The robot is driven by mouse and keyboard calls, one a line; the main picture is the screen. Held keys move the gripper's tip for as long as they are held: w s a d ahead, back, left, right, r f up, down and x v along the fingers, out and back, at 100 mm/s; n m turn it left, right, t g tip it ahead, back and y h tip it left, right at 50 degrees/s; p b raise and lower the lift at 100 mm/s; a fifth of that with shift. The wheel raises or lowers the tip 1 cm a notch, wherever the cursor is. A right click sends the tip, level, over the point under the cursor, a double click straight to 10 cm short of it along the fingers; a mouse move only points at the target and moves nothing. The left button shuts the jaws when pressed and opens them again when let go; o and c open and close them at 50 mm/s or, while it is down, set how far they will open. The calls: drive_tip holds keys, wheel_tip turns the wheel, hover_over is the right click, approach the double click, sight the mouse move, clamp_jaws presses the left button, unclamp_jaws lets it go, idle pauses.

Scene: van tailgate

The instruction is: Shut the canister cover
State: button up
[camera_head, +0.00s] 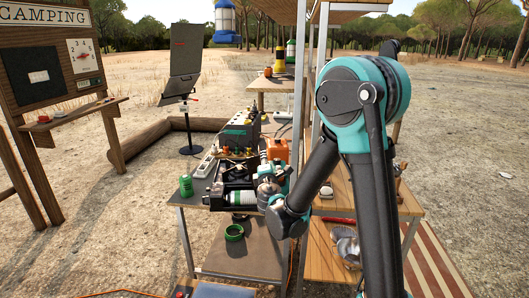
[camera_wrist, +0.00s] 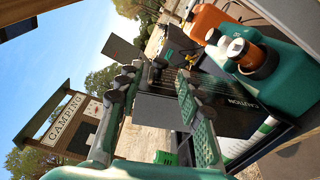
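My gripper (camera_wrist: 156,80) is open in the wrist view, its two green padded fingers apart with nothing clearly held between them. In the head view my wrist and gripper (camera_head: 272,184) are small and partly hidden at the work table. A green canister (camera_wrist: 283,75) with an orange-brown round cap (camera_wrist: 258,58) shows at the upper right of the wrist view, apart from the fingers. I cannot tell from these frames whether this cap is the cover, or how far it is shut. In the head view my arm and gripper crowd that area, and I cannot make out the green canister clearly.
An orange canister (camera_head: 277,150) stands at the back of the table (camera_head: 190,199). A dark panel marked CAUTION (camera_wrist: 240,104) lies beyond the right finger. A white cylinder (camera_head: 242,197) and a green can (camera_head: 186,186) are left of my gripper. A shelf (camera_head: 332,190) stands close on the right.

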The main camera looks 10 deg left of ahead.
drive_tip(key=w, duration=0.3)
drive_tip(key=w+a, duration=0.1)
drive_tip(key=w, duration=0.5)
drive_tip(key=shift+w+a, duration=0.15)
drive_tip(key=shift+w, duration=0.2)
clamp_jaws()
